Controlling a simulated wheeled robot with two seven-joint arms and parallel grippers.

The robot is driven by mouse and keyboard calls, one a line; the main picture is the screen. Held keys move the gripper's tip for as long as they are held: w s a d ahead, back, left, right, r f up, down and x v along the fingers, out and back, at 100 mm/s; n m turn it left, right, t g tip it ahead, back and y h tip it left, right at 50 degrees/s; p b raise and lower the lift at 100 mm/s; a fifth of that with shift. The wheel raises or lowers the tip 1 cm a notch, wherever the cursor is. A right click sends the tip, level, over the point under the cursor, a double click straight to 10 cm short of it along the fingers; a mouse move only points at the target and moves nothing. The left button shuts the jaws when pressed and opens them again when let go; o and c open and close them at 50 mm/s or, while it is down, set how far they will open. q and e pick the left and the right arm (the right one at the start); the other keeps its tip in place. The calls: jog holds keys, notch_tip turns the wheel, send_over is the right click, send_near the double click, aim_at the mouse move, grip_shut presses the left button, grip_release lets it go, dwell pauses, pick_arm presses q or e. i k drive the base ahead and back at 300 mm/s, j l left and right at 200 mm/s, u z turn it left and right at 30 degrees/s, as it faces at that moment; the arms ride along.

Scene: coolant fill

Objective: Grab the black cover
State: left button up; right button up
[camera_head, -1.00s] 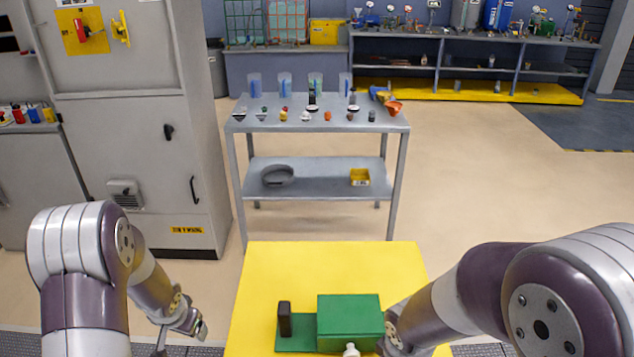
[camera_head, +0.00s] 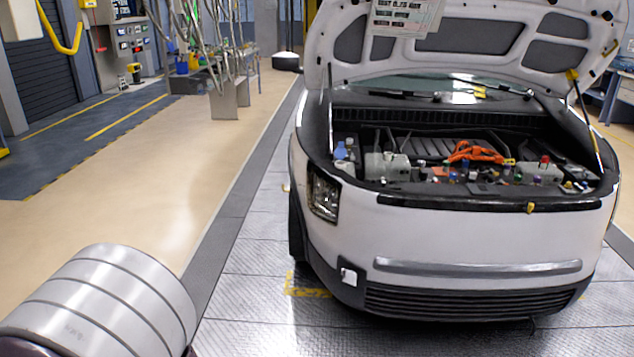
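A white car (camera_head: 460,235) stands with its hood (camera_head: 460,35) propped open, and its engine bay (camera_head: 440,145) faces me. Dark ribbed panels (camera_head: 425,150) lie toward the back of the bay. Several small caps in different colours sit on the parts in front, with a pale tank (camera_head: 387,166) at the left and a blue cap (camera_head: 341,151) beside it. Some parts look black, but I cannot tell which one is the black cover. Neither of my grippers shows; only a grey and white link of my own arm is at the bottom left.
Orange cables (camera_head: 475,153) cross the middle of the bay. A thin prop (camera_head: 585,115) stands at the right under the hood. Open floor (camera_head: 165,180) lies left of the car. Equipment with hanging hoses (camera_head: 225,75) stands at the back left.

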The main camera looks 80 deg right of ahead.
aim_at(383, 182)
jog(key=z, duration=3.15)
jog(key=i+j+z, duration=0.1)
jog(key=z, duration=0.3)
jog(key=i+j+z, duration=0.15)
jog(key=z, duration=0.3)
jog(key=i+j+z, duration=0.25)
jog(key=z, duration=0.15)
jog(key=i+j+z, duration=0.1)
jog(key=j, duration=0.3)
jog(key=i+j, duration=0.25)
jog(key=j, duration=0.15)
jog(key=i+j+z, duration=0.15)
jog(key=j, duration=0.25)
jog(key=i+j+z, duration=0.1)
jog(key=j, duration=0.35)
jog(key=i+j+z, duration=0.1)
jog(key=i+j, duration=0.15)
jog(key=j, duration=0.2)
jog(key=i+j, duration=0.1)
jog(key=j, duration=0.35)
jog(key=i+j+z, duration=0.15)
jog(key=j, duration=0.3)
jog(key=i+j, duration=0.1)
jog(key=j, duration=0.6)
jog(key=i, duration=0.05)
